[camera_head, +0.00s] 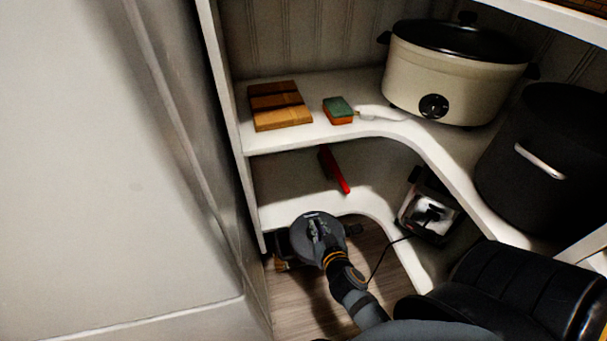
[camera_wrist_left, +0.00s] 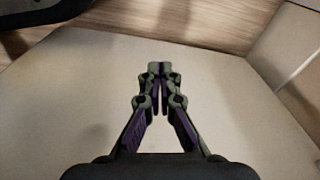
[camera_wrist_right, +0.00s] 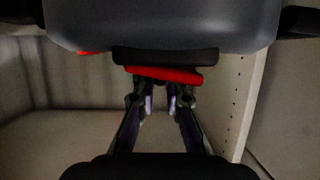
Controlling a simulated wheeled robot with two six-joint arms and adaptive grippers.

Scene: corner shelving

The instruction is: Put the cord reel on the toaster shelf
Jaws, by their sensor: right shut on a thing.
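The cord reel (camera_head: 302,232) looks like a grey round disc and shows in the head view in front of the lower shelf's front edge. My right gripper (camera_head: 322,238) is shut on it. In the right wrist view a large grey body, seemingly the reel (camera_wrist_right: 160,22), fills the top above my right fingers (camera_wrist_right: 160,92) and hides what lies beyond. The toaster (camera_head: 430,210), chrome and black, stands on the lower shelf (camera_head: 285,175) to the right of the reel. My left gripper (camera_wrist_left: 157,75) is shut and empty in its wrist view, over a pale surface.
A red thing (camera_head: 334,170) lies on the lower shelf behind the reel. The upper shelf holds a wooden board (camera_head: 279,106), a sponge (camera_head: 339,110), a cream slow cooker (camera_head: 450,75) and a black pot (camera_head: 545,150). A white upright (camera_head: 229,110) bounds the left side.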

